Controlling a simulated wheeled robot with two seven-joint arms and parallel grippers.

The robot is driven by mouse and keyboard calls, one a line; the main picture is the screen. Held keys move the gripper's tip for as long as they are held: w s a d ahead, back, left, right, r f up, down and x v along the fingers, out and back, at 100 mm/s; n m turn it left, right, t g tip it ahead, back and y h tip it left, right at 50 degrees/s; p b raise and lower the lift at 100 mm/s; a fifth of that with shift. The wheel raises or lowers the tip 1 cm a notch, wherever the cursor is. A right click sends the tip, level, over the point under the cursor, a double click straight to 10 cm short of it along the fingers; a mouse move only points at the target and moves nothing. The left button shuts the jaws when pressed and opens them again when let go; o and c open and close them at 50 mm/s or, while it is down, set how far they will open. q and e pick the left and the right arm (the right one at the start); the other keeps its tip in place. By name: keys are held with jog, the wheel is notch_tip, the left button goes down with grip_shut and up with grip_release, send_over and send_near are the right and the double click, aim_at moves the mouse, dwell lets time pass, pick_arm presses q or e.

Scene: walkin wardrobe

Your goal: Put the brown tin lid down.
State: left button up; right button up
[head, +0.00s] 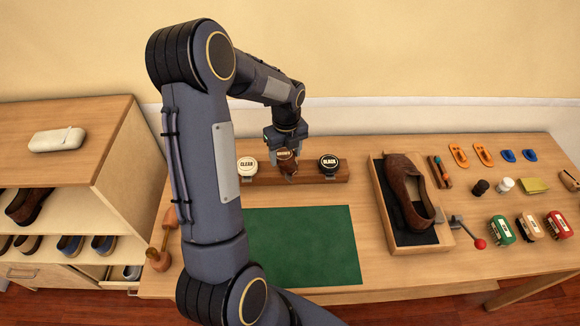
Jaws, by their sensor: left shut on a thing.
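My left gripper (287,162) points down over the middle of the wooden tin rack (310,173) and is shut on the brown tin lid (286,155), whose pale label partly shows between the fingers. The gripper hides much of the lid and the place below it, so I cannot tell whether the lid touches anything beneath. The tin labelled CLEAR (247,166) stands to its left and the tin labelled BLACK (328,164) to its right. My right gripper is not in view.
The green mat (310,245) in front of the rack is bare where it shows. A brown shoe (407,190) lies in a wooden tray at right, beside a red-knobbed lever (467,232). Labelled brushes (502,228) and small items fill the far right. A shoe shelf (105,140) stands left.

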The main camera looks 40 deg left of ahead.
aim_at(290, 156)
pick_arm(q)
jog(key=shift+w+d+f, duration=0.15)
jog(key=shift+w+f, duration=0.25)
jog(key=shift+f, duration=0.15)
jog(key=f+b, duration=0.3)
jog(key=shift+w+d+f, duration=0.15)
jog(key=shift+w+f, duration=0.15)
jog(key=shift+w, duration=0.05)
jog(key=shift+r, duration=0.2)
jog(key=o, duration=0.9)
jog(key=shift+o, duration=0.2)
jog(key=shift+f, duration=0.15)
